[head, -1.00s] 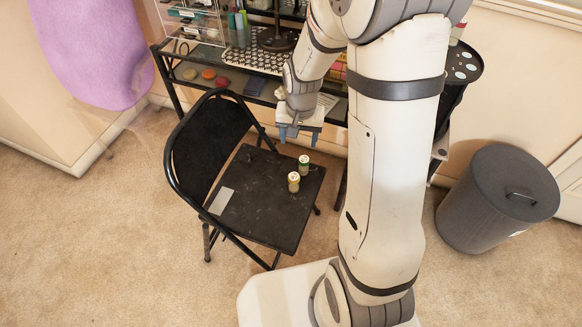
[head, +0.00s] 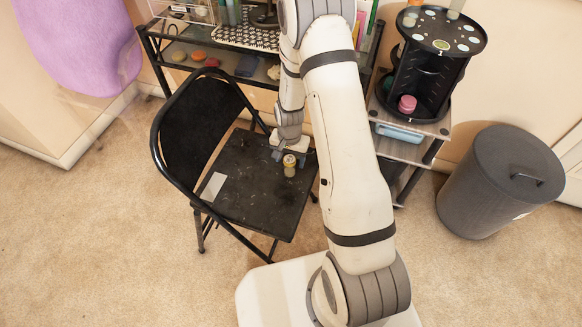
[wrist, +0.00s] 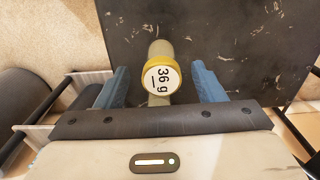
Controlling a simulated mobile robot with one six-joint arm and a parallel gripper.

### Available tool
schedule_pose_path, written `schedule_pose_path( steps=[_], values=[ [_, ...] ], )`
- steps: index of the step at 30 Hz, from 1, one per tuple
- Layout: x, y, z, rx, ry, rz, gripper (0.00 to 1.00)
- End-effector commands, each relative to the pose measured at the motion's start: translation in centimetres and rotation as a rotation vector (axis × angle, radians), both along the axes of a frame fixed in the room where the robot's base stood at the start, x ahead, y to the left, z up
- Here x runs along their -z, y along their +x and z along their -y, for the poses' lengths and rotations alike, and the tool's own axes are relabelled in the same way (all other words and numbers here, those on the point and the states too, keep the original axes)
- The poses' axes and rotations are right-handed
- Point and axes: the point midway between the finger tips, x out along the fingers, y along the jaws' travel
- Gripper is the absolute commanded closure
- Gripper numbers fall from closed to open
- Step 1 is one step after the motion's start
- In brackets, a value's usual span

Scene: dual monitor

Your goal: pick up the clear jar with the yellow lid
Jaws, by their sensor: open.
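The jar with the yellow lid (head: 290,166) stands upright on the black seat of the folding chair. My gripper (wrist: 160,67) is open, with a gap visible on both sides of the jar. In the head view my gripper (head: 287,155) is low over the seat, right at the jar. Whether a finger touches the jar cannot be told. The second jar, with a green lid, is not visible now.
The folding chair's backrest (head: 202,127) rises to the left of my gripper. A black shelf desk (head: 217,58) stands behind. A black round rack (head: 435,72) and a grey bin (head: 500,182) are to the right.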

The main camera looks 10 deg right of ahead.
Motion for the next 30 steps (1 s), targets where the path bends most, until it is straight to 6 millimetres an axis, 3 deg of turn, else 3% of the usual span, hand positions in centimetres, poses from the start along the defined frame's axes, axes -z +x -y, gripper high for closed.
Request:
schedule_pose_path(
  steps=[6,14,30],
  values=[
    [3.5,0.1,0.1,0.000,0.000,-0.004,0.37],
    [3.7,0.2,0.1,0.000,0.000,-0.001,0.37],
    [3.7,0.2,0.1,0.001,0.000,-0.001,0.81]
  ],
)
